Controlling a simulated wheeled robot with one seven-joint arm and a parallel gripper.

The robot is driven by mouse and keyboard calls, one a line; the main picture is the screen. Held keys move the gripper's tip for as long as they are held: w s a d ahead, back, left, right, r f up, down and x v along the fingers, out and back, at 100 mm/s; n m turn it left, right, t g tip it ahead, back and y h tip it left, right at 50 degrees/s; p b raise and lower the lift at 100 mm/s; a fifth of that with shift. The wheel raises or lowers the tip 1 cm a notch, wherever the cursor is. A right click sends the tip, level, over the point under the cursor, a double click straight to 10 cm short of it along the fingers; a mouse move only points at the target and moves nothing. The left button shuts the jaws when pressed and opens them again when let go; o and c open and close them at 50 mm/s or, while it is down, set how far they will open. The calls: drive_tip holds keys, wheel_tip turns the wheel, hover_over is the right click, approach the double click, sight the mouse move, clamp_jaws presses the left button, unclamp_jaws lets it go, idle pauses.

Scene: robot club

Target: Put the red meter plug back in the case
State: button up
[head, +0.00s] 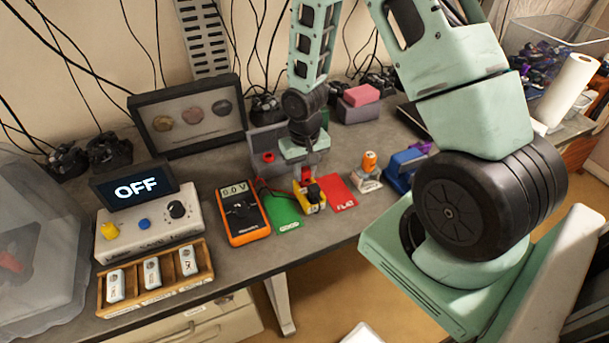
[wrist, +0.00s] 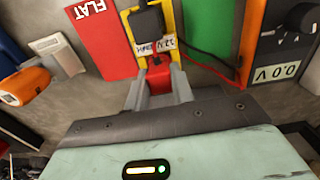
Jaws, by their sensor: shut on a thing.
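My gripper (head: 306,172) is low over the table and shut on a red plug (wrist: 157,76); the plug sits between the grey fingers in the wrist view (wrist: 158,90). The plug is right against a yellow block (head: 309,197) with a black top and a 12V label, also in the wrist view (wrist: 177,45). I cannot tell whether the plug is still seated in the block. The orange multimeter (head: 243,212) reads 0.0 V, with red and black leads running toward the block. A grey open case (head: 262,141) stands behind, with a red piece inside; my arm partly hides it.
A green card (head: 284,211) and a red FLAT card (head: 340,192) flank the block. An orange-topped item (head: 369,161) and a blue item (head: 404,165) stand right. A power supply reading OFF (head: 150,230) and a wooden tray (head: 155,296) stand left. The table's front edge is close.

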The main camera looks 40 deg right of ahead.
sight(305, 169)
drive_tip(key=shift+r+p, duration=0.6)
drive_tip(key=shift+r, duration=0.15)
idle(0.3)
drive_tip(key=shift+r+p, duration=1.4)
drive_tip(key=shift+r, duration=0.3)
drive_tip(key=shift+o, duration=0.2)
